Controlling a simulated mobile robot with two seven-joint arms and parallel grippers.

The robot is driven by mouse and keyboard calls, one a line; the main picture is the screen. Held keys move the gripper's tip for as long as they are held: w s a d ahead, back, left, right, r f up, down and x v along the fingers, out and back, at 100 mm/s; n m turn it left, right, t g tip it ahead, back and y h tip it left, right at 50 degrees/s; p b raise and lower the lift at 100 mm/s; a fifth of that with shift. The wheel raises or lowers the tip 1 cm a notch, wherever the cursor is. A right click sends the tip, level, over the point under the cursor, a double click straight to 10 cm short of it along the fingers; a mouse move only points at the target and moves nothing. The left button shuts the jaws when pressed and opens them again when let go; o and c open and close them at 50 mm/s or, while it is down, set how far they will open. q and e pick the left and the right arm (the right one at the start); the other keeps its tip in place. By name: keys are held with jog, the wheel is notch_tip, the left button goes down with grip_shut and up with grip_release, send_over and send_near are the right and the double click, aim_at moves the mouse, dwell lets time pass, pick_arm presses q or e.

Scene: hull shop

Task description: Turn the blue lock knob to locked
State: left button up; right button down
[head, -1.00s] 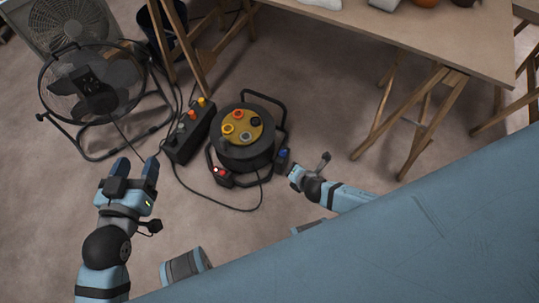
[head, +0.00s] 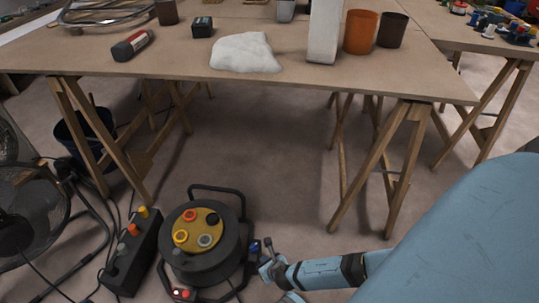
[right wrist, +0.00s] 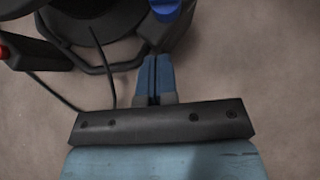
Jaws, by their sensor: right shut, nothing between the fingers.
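The blue lock knob (head: 254,246) is on the right side of the black cable reel (head: 228,248). In the right wrist view the knob (right wrist: 165,9) shows at the top edge, partly cut off. My right gripper (head: 265,262) is beside the knob, at its lower right. In the right wrist view its blue fingers (right wrist: 153,72) are closed together and empty, pointing toward the reel, with a small gap between the tips and the knob. The knob's setting cannot be read. My left gripper is out of view.
A black control box (head: 131,256) with coloured buttons stands left of the reel, and a fan (head: 30,215) is farther left. A wooden trestle table (head: 300,85) is behind. A large blue surface (head: 470,235) fills the lower right. Cables lie on the floor.

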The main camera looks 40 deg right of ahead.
aim_at(252, 251)
jog(key=w, duration=0.1)
jog(key=w+f+b, duration=0.1)
jog(key=w, duration=0.1)
jog(key=w+f+b, duration=0.1)
jog(key=w, duration=0.1)
jog(key=shift+w+d, duration=0.1)
jog(key=shift+d, duration=0.15)
jog(key=shift+w, duration=0.4)
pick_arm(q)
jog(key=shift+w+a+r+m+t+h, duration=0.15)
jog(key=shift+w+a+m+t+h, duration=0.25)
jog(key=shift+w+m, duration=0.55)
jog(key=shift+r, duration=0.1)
pick_arm(e)
jog(key=shift+a+r, duration=0.1)
